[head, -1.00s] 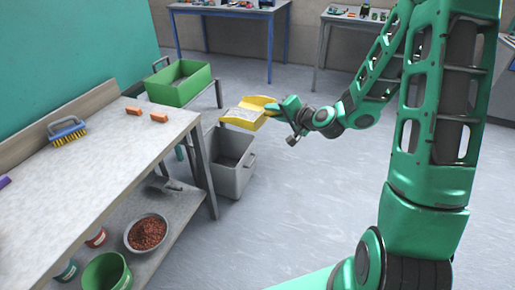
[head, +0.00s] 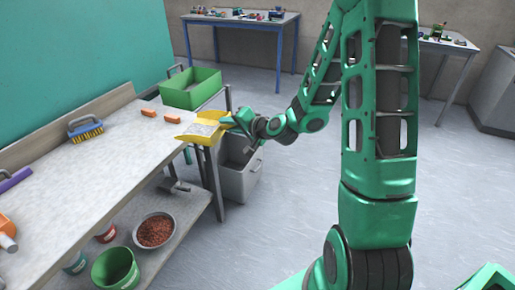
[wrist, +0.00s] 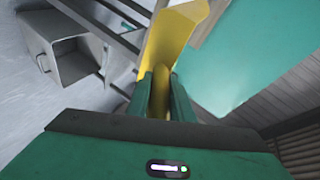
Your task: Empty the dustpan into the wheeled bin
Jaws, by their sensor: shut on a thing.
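The yellow dustpan (head: 190,138) carries a layer of pale grey powder (head: 203,129) in the head view. It appears over the far right corner of the workbench, left of the bin's opening. My gripper (head: 229,123) is shut on its handle. In the wrist view my gripper (wrist: 161,82) has a finger on each side of the yellow handle, and the dustpan (wrist: 172,35) extends away from it; the powder cannot be made out there. The grey wheeled bin (head: 238,184) stands on the floor beside the bench end, partly behind my gripper. The wrist view shows the bin (wrist: 75,68) at left.
The workbench (head: 90,180) holds a blue brush (head: 85,128) and orange blocks (head: 149,112). A green crate (head: 190,90) stands beyond it. The lower shelf holds a bowl of reddish granules (head: 154,230) and a green bucket (head: 115,270). Floor to the right is open.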

